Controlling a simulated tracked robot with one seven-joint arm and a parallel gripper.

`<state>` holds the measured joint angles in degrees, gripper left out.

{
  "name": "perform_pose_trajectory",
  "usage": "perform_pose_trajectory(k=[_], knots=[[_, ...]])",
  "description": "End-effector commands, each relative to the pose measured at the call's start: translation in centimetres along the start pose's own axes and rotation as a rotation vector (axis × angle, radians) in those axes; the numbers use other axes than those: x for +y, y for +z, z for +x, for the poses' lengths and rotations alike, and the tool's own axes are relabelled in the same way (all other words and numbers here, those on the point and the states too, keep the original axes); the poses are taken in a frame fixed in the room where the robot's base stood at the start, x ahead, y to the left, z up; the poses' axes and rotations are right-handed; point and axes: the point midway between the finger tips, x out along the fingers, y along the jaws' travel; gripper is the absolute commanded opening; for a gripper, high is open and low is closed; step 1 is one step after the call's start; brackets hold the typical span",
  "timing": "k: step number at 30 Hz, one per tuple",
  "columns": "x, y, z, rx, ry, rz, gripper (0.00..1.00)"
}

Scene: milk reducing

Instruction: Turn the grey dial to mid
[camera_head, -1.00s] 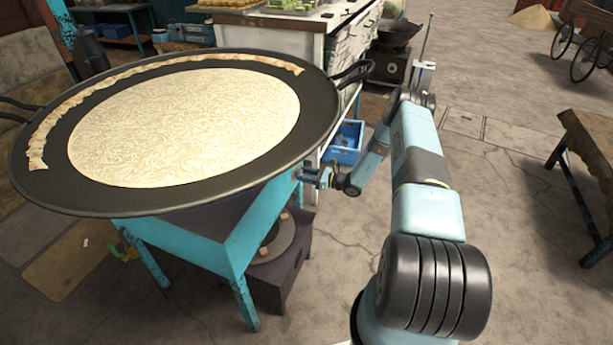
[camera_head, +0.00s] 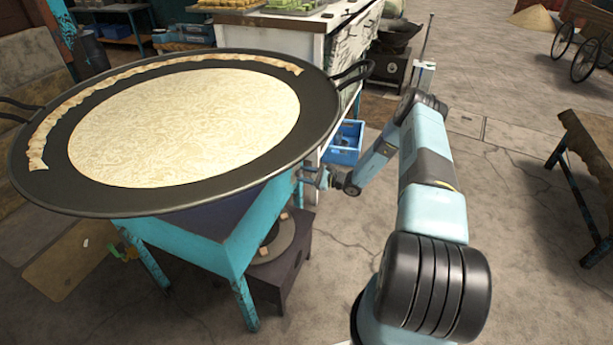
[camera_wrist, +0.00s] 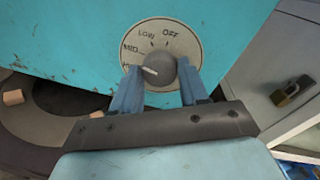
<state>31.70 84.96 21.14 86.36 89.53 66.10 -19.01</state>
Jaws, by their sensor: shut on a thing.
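The grey dial (camera_wrist: 160,70) is a round knob on a pale disc (camera_wrist: 184,44) on the turquoise stand. The disc is marked OFF, LOW and MID, with another label below MID partly readable. The knob's white mark points to the left, towards the MID side and the label under it; I cannot tell exactly which one it meets. My gripper (camera_wrist: 160,88) has its two blue fingers on either side of the knob, shut on it. In the head view my gripper (camera_head: 315,177) is at the stand's right side, and the dial is hidden there.
A dark burner box (camera_head: 290,265) stands below. A blue crate (camera_head: 345,145) is behind my gripper.

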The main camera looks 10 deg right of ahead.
Motion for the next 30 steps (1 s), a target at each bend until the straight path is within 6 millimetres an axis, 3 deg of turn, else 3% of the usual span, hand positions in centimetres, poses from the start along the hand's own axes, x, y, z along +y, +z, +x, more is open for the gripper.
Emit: perform_pose_trajectory(k=[7,8,15,24,30], knots=[[0.5,0.1,0.3,-0.005,0.007,0.005,0.13],[0.5,0.1,0.3,-0.005,0.007,0.005,0.46],[0.3,0.1,0.2,-0.003,0.004,0.004,0.69],[0.1,0.0,-0.2,-0.001,0.002,0.003,0.69],[0.1,0.0,-2.6,0.000,0.001,0.004,0.69]])
